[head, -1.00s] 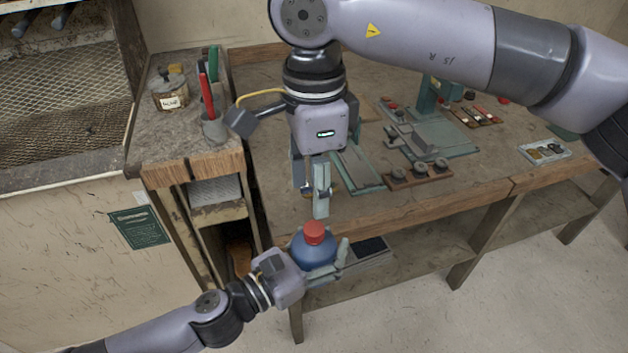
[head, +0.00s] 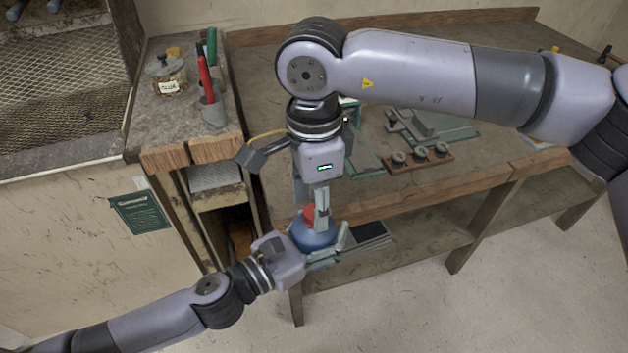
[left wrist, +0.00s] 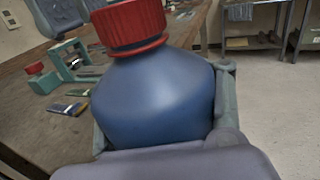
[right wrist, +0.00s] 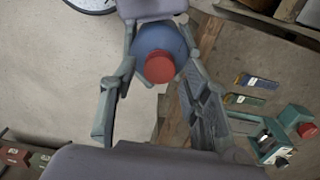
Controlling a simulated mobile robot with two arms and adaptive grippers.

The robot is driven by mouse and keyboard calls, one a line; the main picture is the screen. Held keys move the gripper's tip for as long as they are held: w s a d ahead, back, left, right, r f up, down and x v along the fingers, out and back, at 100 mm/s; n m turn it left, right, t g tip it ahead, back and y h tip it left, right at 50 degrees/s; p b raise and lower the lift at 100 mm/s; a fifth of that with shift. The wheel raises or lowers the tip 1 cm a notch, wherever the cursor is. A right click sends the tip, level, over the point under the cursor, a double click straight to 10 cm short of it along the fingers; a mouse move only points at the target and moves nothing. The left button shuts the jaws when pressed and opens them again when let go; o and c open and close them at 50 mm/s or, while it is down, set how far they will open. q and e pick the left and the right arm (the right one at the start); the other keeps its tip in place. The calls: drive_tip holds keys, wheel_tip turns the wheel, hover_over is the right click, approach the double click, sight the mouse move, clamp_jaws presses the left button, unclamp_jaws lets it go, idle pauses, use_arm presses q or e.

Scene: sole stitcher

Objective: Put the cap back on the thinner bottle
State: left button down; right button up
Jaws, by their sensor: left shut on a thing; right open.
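A blue bottle (head: 312,240) with a red cap (head: 309,214) on its top is held in front of the workbench. My left gripper (head: 328,258) is shut around the bottle's body. In the left wrist view the bottle (left wrist: 155,100) fills the middle, and the cap (left wrist: 130,25) sits over its top with no neck showing. I cannot tell how tightly it is seated. My right gripper (head: 316,207) points down from above at the cap. In the right wrist view its fingers (right wrist: 157,80) are open, one on each side of the cap (right wrist: 159,67), with gaps visible.
The workbench (head: 440,190) lies behind, with a rack of round pieces (head: 418,157) and green plates. A side bench holds a labelled jar (head: 168,75) and a cup (head: 214,110) of tools. A lower shelf (head: 400,262) runs under the workbench. The floor in front is clear.

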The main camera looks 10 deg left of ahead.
drive_tip(key=shift+f, duration=0.45)
clamp_jaws()
idle(0.3)
drive_tip(key=shift+o, duration=0.7)
unclamp_jaws()
drive_tip(key=shift+r, duration=0.15)
wheel_tip(320, 180, up, 12)
idle(0.6)
